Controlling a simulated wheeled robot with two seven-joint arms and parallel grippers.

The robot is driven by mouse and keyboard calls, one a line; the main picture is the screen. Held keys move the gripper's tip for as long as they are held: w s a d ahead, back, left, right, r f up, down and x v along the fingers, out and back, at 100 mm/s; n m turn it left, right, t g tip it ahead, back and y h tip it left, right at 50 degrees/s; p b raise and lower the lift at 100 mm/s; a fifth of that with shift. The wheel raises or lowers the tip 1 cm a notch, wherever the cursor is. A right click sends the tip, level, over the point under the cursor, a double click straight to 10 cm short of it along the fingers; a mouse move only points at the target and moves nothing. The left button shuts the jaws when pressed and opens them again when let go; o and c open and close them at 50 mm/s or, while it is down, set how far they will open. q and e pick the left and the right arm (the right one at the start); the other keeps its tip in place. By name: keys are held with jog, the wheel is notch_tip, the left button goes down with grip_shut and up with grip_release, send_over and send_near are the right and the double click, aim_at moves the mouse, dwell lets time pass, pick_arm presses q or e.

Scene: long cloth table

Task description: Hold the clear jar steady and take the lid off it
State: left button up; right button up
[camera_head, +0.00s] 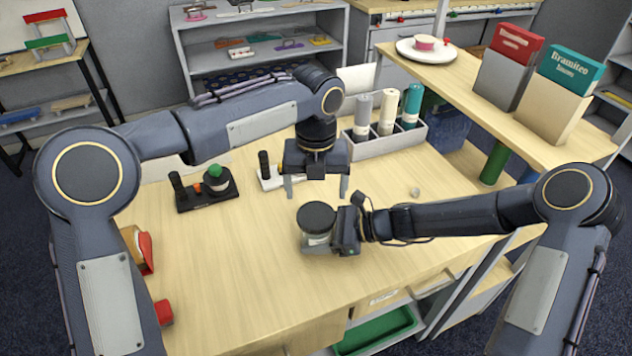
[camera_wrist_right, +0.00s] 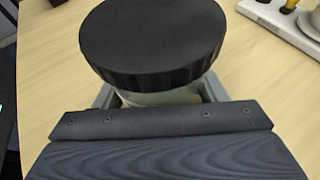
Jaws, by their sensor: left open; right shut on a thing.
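The clear jar (camera_head: 318,238) stands upright near the middle of the wooden table, with its black lid (camera_head: 317,217) on top. The lid also fills the upper middle of the right wrist view (camera_wrist_right: 153,42), and a strip of the jar (camera_wrist_right: 160,97) shows below it. My right gripper (camera_head: 325,246) comes in from the right and is shut on the jar below the lid. My left gripper (camera_head: 316,192) points down, open and empty, behind and above the lid. Its fingers are spread apart and do not touch the lid.
A black stand with a green-topped piece (camera_head: 207,187) is at the left of the table, and a white stand (camera_head: 272,177) sits beside my left gripper. A grey rack (camera_head: 388,143) holds cylinders at the back. The front table area is clear.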

aim_at(316, 214)
pick_arm(q)
notch_tip(316, 214, down, 7)
dwell(0.3)
jog(key=shift+c, duration=0.2)
